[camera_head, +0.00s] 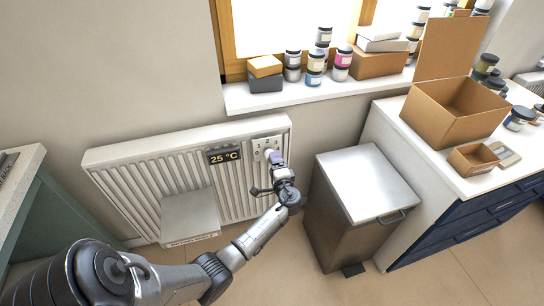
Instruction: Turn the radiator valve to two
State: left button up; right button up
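The white ribbed radiator (140,170) stands against the wall in the head view. A dark display (223,155) on it reads 25 °C. To its right is a pale valve panel (266,142) with small numbers along its top; I can make out a 1 and a 2. My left gripper (274,156) is at the lower part of this panel and covers the knob area. The knob, its setting and any contact with the fingers are hidden or too small to tell. Whether the fingers are open or shut is unclear. My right gripper is out of view.
A grey box (190,215) with a label stands at the radiator's front. A cabinet (385,130) holds an open cardboard box (440,118). Jars (315,66) line the windowsill (300,92) above.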

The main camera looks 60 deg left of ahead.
pick_arm(q)
jog(key=p+v, duration=0.1)
jog(key=v, duration=0.8)
jog(key=shift+d+p, duration=0.3)
jog(key=shift+p, duration=0.05)
jog(key=shift+s+r, duration=0.1)
jog(key=s+d+r+n+t+h+p, duration=0.1)
jog(key=s+d+r+n+h+p, duration=0.15)
jog(key=d+r+h, duration=0.45)
jog(key=s+d+r+n+t+h+p, duration=0.15)
jog(key=s+d+h, duration=0.25)
jog(key=d+h, duration=0.6)
jog(key=s+d+r+m+g+p, duration=0.15)
jog(key=s+d+p, duration=0.3)
jog(key=s, duration=0.55)
jog(key=s+d+m+g+p, duration=0.25)
jog(key=s+p, duration=0.25)
jog(key=s, duration=0.5)
notch_tip(320, 180, up, 38)
jog(key=n+p, duration=0.1)
jog(key=p, duration=3.5)
jog(key=shift+d+f+h+p, duration=0.15)
jog(key=shift+d+h+p, duration=0.15)
jog(key=shift+p, duration=0.1)
